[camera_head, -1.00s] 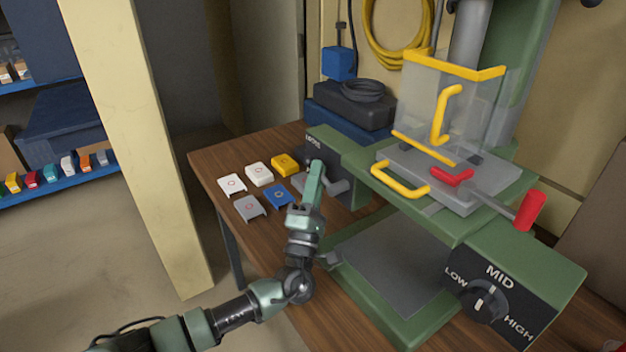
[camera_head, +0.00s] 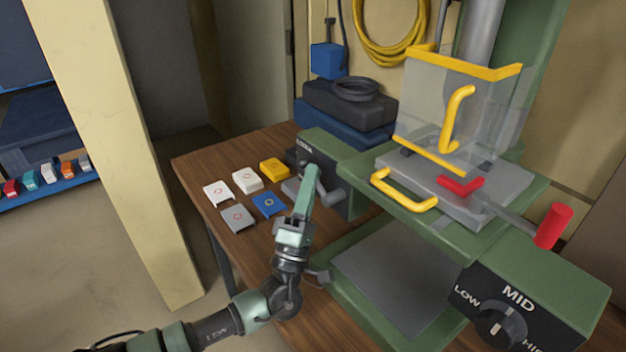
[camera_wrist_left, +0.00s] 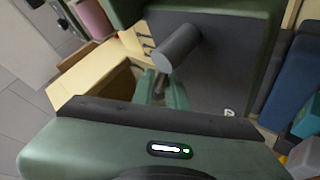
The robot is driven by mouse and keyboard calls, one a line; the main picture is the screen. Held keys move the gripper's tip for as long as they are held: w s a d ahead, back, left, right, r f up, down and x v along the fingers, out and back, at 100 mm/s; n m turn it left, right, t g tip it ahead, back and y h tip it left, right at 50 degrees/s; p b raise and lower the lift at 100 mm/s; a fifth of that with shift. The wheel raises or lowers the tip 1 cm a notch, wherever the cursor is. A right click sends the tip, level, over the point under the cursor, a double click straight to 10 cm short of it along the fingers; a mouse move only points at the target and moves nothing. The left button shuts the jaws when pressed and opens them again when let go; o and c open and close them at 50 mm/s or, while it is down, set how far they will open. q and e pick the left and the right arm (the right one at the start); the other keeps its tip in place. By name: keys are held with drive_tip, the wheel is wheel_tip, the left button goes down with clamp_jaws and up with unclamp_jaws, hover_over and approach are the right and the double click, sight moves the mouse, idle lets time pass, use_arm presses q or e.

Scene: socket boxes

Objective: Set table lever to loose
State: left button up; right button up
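The grey table lever (camera_head: 329,194) is on the dark panel (camera_head: 345,190) at the left end of the green machine's table. Small lettering on the panel's upper edge is too small to read now. My left gripper (camera_head: 311,178) is at the lever, its green finger pointing up just left of the handle. In the left wrist view the lever's grey rounded end (camera_wrist_left: 179,47) stands out over the panel, close to the green fingers (camera_wrist_left: 172,95). The hand's body hides much of the fingers there, so I cannot tell whether they grip the lever. My right gripper is not in view.
Several small coloured boxes, including a blue one (camera_head: 268,205), lie on the wooden table (camera_head: 200,158) left of the gripper. A yellow handle (camera_head: 404,192) and a clear guard (camera_head: 470,105) are to the right. A speed knob (camera_head: 502,328) is at lower right.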

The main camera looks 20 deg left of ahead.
use_arm(q)
drive_tip(key=shift+o, duration=1.4)
drive_tip(key=shift+w+a+r+n+y, duration=0.1)
drive_tip(key=shift+a+r+n+y, duration=0.2)
drive_tip(key=shift+a+y, duration=0.2)
drive_tip(key=s+a+f+b, duration=0.1)
drive_tip(key=s+b, duration=0.1)
drive_tip(key=s, duration=1.1)
drive_tip(key=shift+a, duration=0.2)
drive_tip(key=shift+w+f, duration=0.1)
drive_tip(key=shift+f, duration=0.05)
